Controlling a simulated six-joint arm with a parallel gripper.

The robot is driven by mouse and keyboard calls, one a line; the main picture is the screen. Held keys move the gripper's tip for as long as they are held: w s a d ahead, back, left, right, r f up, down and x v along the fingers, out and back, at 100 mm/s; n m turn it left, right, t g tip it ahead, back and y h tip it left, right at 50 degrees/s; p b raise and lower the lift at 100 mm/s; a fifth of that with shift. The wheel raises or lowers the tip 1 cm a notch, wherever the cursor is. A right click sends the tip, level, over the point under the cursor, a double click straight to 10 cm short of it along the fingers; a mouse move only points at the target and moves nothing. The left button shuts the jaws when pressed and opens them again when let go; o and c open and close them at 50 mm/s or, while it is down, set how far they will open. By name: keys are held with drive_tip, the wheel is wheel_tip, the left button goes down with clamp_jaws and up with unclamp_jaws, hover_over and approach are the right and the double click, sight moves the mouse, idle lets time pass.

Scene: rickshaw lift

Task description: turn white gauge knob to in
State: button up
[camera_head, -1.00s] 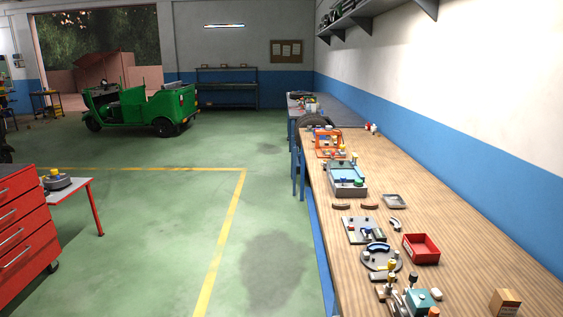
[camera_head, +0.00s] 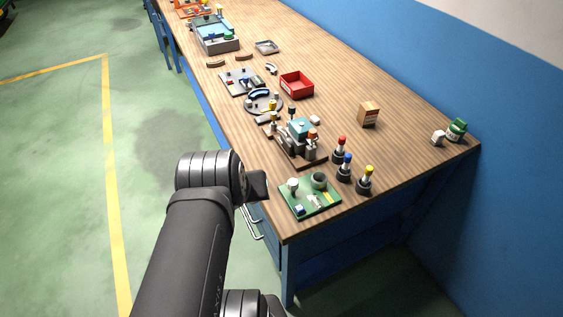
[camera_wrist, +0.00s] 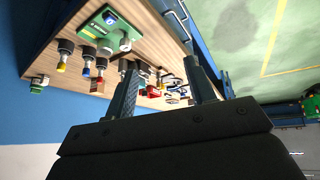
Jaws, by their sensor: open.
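A green board (camera_head: 310,196) lies at the near corner of the wooden bench. The knob's markings are too small to read.
A teal-topped fixture (camera_head: 300,131) sits farther back, with a red tray (camera_head: 297,85) and a cardboard box (camera_head: 368,114) beyond. The bench's right side has bare wood.

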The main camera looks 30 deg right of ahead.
drive_tip(key=w+d+r+n, duration=0.2)
drive_tip(key=w+d+r, duration=0.3)
drive_tip(key=n+g, duration=0.9)
drive_tip(key=n, duration=0.2)
hover_over(293, 181)
drive_tip(key=w+a, duration=0.5)
wheel_tip(293, 181, down, 5)
drive_tip(key=x, duration=1.6)
drive_tip(key=shift+w+d+f, duration=0.1)
drive_tip(key=shift+d+f, duration=0.05)
drive_tip(key=shift+f, duration=0.25)
drive_tip(key=shift+c, duration=0.4)
drive_tip(key=c, duration=0.9)
